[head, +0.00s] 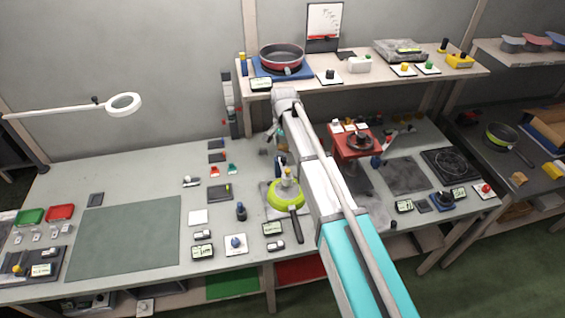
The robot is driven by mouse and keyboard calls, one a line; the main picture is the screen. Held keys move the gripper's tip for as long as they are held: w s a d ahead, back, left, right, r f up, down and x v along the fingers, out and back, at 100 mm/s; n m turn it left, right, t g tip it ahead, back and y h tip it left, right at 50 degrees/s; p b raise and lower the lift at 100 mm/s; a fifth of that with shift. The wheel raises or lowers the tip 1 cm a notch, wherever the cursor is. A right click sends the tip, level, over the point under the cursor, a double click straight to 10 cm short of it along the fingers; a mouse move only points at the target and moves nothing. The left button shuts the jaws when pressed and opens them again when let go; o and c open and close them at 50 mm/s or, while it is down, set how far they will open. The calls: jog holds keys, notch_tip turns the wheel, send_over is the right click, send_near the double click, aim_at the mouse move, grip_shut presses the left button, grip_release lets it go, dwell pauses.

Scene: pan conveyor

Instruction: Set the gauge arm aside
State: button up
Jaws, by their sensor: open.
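My arm reaches in from the lower right and bends down at its far end. My gripper (281,164) is open, just behind a lime-green pan (287,199) on the grey workbench; it is small and partly hidden by my arm. The pan has a dark handle toward the front and a pale fitting with a yellow top (287,174) standing in it. I cannot tell for sure which part is the gauge arm, or whether my gripper touches anything. A red stand (357,144) with a round dark top sits right of my arm, with a pale slanted piece (401,135) beside it.
A dark grey mat (125,235) covers the left of the bench (60,190). Small displays, knobs and blocks lie around the pan. A ring lamp (124,104) overhangs the left. A raised shelf (375,82) behind holds a red pan (282,57). Another green pan (501,136) stands far right.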

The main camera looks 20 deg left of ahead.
aim_at(284, 159)
jog(key=shift+f+b, duration=3.45)
jog(key=shift+f, duration=0.25)
